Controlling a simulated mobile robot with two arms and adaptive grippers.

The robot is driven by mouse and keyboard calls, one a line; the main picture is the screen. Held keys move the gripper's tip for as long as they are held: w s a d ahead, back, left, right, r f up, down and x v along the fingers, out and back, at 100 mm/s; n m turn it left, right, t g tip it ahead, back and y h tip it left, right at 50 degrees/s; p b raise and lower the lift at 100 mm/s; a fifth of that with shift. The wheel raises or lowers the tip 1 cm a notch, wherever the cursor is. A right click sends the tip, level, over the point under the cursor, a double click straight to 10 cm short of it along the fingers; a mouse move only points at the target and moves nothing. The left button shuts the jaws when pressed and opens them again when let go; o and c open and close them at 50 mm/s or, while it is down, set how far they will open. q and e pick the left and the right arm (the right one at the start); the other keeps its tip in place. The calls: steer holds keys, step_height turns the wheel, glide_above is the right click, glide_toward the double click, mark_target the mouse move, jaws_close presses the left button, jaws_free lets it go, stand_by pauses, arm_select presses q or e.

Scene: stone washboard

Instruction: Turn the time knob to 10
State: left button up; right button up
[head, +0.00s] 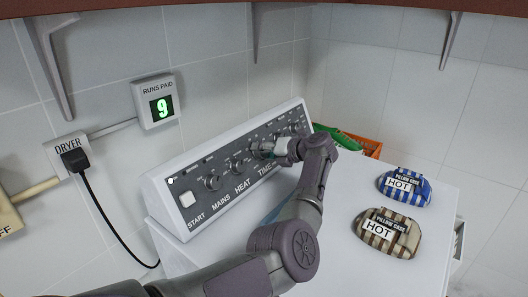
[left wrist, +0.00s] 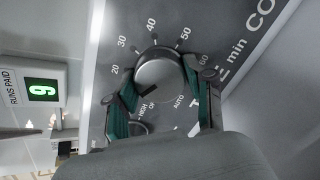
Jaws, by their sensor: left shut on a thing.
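The time knob (left wrist: 158,72) is a round silver-grey dial on the dryer's dark panel (head: 220,172). A dark pointer mark lies on the knob's lower left side; the finger hides the number there. My left gripper (left wrist: 161,80) has its green-padded fingers on both sides of the knob and is shut on it. In the head view, my left gripper (head: 272,149) covers most of the knob above the TIME label. My right gripper is not in view.
Other knobs and a white START button (head: 187,199) share the panel. A "RUNS PAID" display (head: 160,107) reads 9. Two packs marked HOT, blue (head: 418,190) and brown striped (head: 402,239), lie on the white top. Green and orange crates (head: 365,145) stand behind.

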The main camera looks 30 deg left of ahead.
arm_select(q)
steer(key=o, duration=1.2)
steer(key=shift+c, duration=0.2)
steer(key=shift+d, duration=0.1)
steer(key=v, duration=0.7)
steer(key=shift+d+r, duration=0.15)
steer(key=shift+d, duration=0.05)
